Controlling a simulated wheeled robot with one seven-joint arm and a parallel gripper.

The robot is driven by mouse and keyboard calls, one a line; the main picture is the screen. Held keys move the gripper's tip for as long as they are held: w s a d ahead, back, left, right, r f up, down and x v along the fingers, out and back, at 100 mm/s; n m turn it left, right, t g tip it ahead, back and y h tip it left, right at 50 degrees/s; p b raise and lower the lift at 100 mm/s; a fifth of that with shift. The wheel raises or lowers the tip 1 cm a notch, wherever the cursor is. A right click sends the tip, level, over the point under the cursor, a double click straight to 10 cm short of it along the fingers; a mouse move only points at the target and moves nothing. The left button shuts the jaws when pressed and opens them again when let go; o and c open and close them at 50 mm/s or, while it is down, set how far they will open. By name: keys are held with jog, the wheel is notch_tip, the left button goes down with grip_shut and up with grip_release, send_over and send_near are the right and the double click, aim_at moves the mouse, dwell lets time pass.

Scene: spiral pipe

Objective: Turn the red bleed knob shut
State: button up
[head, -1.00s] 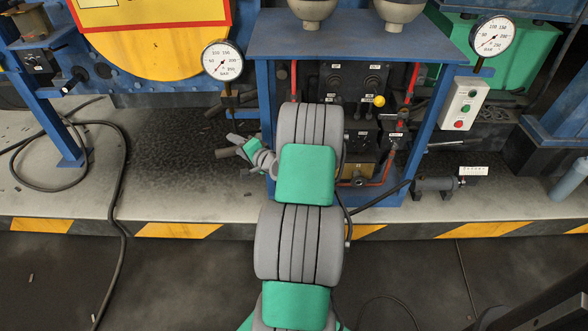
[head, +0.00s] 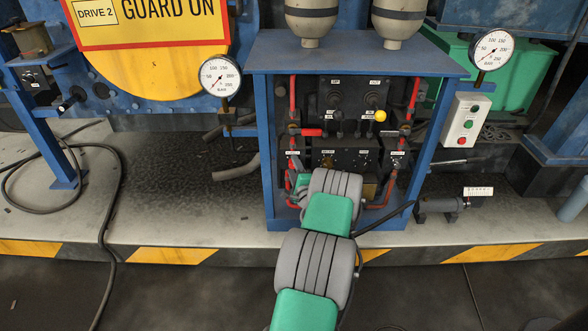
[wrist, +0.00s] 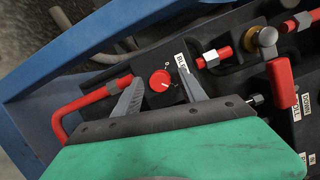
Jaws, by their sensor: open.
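The red bleed knob (wrist: 160,81) is a small round knob with a white pointer mark, set on a dark panel in the wrist view. A white label (wrist: 181,60), partly hidden, stands beside it. My gripper (wrist: 160,74) is open, with one finger on each side of the knob and gaps showing between fingers and knob. I cannot tell how deep the fingertips reach around it. In the head view my arm runs into the lower left of the blue cabinet (head: 261,140), and the knob cannot be made out there.
A red pipe (wrist: 92,101) runs close by the left finger. A red fitting (wrist: 213,58) and a red lever handle (wrist: 281,82) sit to the right. The cabinet's blue side wall (wrist: 95,45) borders the panel. A black hose (head: 385,219) crosses near my arm.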

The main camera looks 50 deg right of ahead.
jog(key=shift+c, duration=0.2)
grip_shut()
dwell(0.6)
jog(key=n+g, duration=0.1)
jog(key=n, duration=0.3)
jog(key=shift+r+y, duration=0.1)
jog(key=shift+y, duration=0.2)
jog(key=n, duration=0.2)
jog(key=n+g, duration=0.1)
jog(key=n, duration=0.1)
jog(key=shift+a+g, duration=0.1)
jog(key=shift+g, duration=0.2)
jog(key=n+g+b, duration=0.1)
jog(key=n, duration=0.3)
jog(key=shift+w+a+g, duration=0.1)
jog(key=shift+g, duration=0.3)
jog(key=shift+n+g+h+b, duration=0.55)
jog(key=shift+n+b, duration=0.25)
jog(key=shift+n, duration=0.6)
